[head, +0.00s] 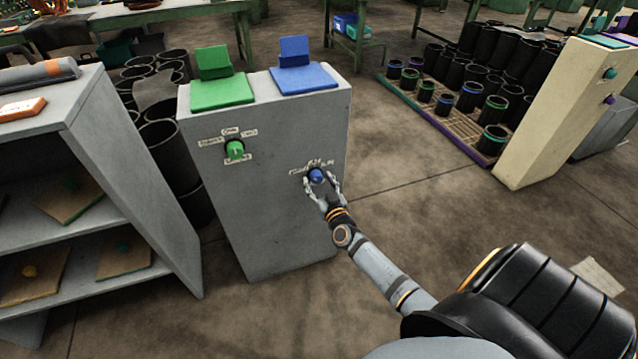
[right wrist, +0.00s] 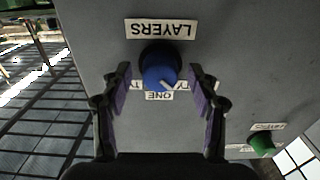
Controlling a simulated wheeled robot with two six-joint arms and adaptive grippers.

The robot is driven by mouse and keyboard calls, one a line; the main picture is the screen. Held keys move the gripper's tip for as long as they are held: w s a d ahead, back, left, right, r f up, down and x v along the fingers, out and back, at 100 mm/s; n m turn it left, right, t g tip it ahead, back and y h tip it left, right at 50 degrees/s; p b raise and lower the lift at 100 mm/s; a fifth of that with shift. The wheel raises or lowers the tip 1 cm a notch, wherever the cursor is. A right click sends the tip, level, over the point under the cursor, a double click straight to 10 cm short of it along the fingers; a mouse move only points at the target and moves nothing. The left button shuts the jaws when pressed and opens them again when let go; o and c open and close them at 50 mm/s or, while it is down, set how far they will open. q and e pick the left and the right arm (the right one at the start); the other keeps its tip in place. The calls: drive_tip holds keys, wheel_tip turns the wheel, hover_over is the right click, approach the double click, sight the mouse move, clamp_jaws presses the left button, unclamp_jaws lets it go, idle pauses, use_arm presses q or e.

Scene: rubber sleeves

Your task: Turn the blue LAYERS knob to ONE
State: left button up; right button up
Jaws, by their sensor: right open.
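The blue LAYERS knob (head: 316,175) is on the front of a grey cabinet (head: 265,200), on the right half. It fills the middle of the right wrist view (right wrist: 159,68), where the labels appear upside down. The LAYERS label (right wrist: 160,28) is above the knob there and the ONE label (right wrist: 159,96) below it. A white pointer line on the knob slants to the lower right, between ONE and a partly hidden side label (right wrist: 183,86). My right gripper (head: 322,187) is open, its fingers on either side of the knob, with small gaps visible. My left gripper is out of view.
A green knob (head: 235,149) with labels is on the same cabinet, to the left. Green (head: 222,93) and blue (head: 303,79) holders stand on top. A grey shelf (head: 130,150) is at left, a cream cabinet (head: 560,115) at right.

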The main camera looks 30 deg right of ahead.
drive_tip(key=shift+c, duration=0.3)
drive_tip(key=c, duration=1.1)
